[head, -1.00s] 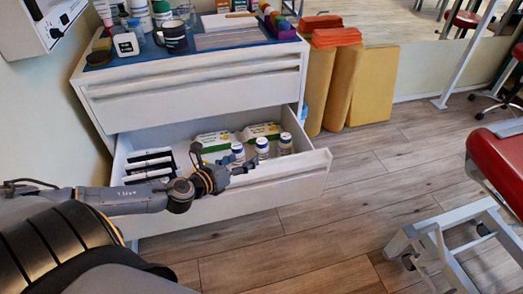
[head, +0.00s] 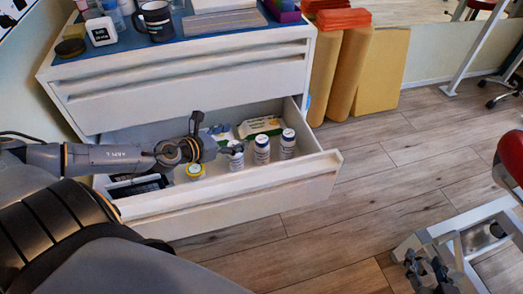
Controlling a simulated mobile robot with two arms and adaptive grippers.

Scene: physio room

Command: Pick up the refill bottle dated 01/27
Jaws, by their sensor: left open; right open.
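Three white bottles with blue-marked labels stand upright in a row in the open drawer (head: 300,178): a left one (head: 236,160), a middle one (head: 262,152) and a right one (head: 287,146). Their dates are too small to read, so I cannot tell which is dated 01/27. My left gripper (head: 219,136) is open over the drawer, its fingers close to the left bottle; whether it touches is unclear. Part of that bottle is hidden by a finger. My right gripper (head: 427,266) is open and empty at the lower right, above the floor, far from the drawer.
Green-and-white boxes (head: 260,126) lie behind the bottles. The cabinet top (head: 200,42) overhangs the drawer's back. A red-padded bench frame stands right; the floor between (head: 345,225) is clear.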

